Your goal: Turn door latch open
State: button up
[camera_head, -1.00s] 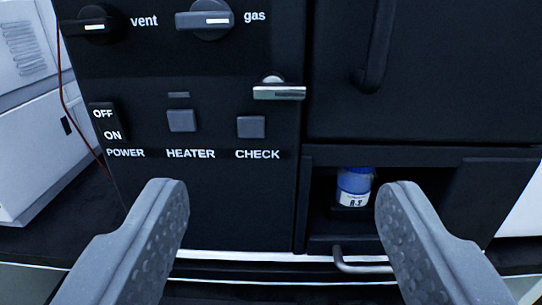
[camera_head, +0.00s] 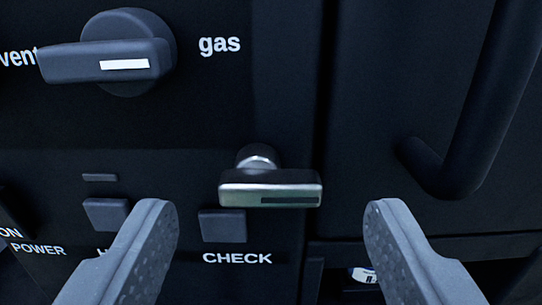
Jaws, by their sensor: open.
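The door latch (camera_head: 270,188) is a small silver bar handle on a round metal stem, set on the black panel left of the door seam. Its bar lies level and has a dark stripe on its right half. The black door (camera_head: 375,120) is to its right, flush with the panel as far as I can see. My gripper (camera_head: 268,215) is open and empty. Its two grey fingers stand either side of the latch in the picture, with the tips slightly below the bar and apart from it.
The gas knob (camera_head: 120,55) sticks out at the upper left. A dark curved door handle (camera_head: 470,120) juts out at the right. The CHECK button (camera_head: 222,226) is just below the latch. A white-labelled bottle (camera_head: 364,275) shows partly in the opening below the door.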

aim_at(271, 179)
jog(key=shift+w+a, duration=0.1)
jog(key=shift+w, duration=1.15)
jog(key=c, duration=1)
